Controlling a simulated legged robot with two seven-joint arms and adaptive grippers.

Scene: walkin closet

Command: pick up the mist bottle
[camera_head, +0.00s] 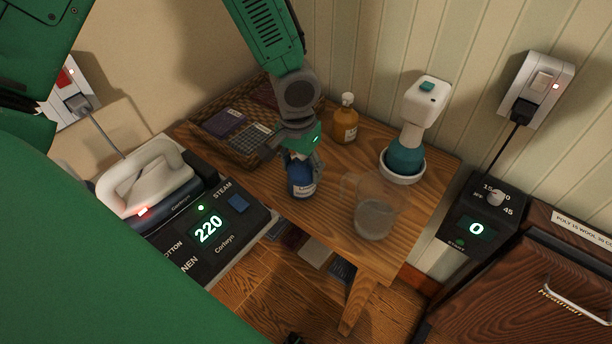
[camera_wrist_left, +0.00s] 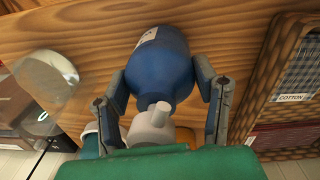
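The mist bottle is the small blue bottle (camera_head: 301,184) with a white spray top and a pale label. It stands upright on the wooden side table (camera_head: 268,194), near its front edge; I see no clear gap under it. My left gripper (camera_head: 300,158) comes down from above, over the spray top. In the left wrist view the blue bottle (camera_wrist_left: 163,62) lies between the two fingers (camera_wrist_left: 162,85), and the pads appear to press on its sides near the shoulder. The spray top (camera_wrist_left: 152,125) points back toward the palm.
A clear glass (camera_head: 376,215) stands right of the bottle. An amber bottle (camera_head: 346,124) and a white-and-teal device in a white dish (camera_head: 402,176) are behind. A wicker basket (camera_head: 236,150) is left. An iron (camera_head: 150,180) rests on its station showing 220.

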